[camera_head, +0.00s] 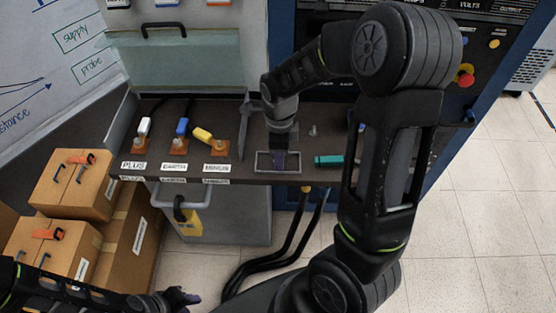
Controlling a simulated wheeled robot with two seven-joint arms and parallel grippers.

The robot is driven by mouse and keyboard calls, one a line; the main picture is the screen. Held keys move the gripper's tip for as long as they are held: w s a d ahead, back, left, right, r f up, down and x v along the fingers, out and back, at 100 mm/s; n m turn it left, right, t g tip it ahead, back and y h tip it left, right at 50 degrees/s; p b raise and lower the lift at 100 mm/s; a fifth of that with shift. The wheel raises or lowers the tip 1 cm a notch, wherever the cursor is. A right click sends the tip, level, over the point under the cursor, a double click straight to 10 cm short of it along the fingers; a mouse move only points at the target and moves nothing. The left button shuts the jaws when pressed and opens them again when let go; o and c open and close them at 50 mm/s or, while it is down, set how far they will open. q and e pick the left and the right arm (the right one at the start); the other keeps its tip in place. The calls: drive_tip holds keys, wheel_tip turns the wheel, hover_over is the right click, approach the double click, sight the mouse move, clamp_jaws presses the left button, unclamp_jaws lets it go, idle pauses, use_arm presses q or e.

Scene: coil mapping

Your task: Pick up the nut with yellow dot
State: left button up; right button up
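My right gripper (280,158) points down over a small rectangular metal-rimmed tray (259,161) near the bench's front edge. Its fingertips are inside the tray's outline. They are too small and dark to show whether they are open or shut, or whether anything is between them. I cannot make out a nut or a yellow dot; the gripper covers much of the tray. My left gripper (182,299) is low at the bottom left, away from the bench, and its finger opening is unclear.
White, blue and yellow connectors (202,134) stand on the dark bench left of the tray, behind PLUS, EARTH and MINUS labels. A small bolt-like piece (313,130) and a teal block (329,160) are to the right. Cardboard boxes (73,184) stand at left.

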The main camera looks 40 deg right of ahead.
clamp_jaws()
idle(0.4)
wheel_tip(320, 180, up, 10)
idle(0.5)
drive_tip(key=shift+d, duration=0.1)
idle(0.4)
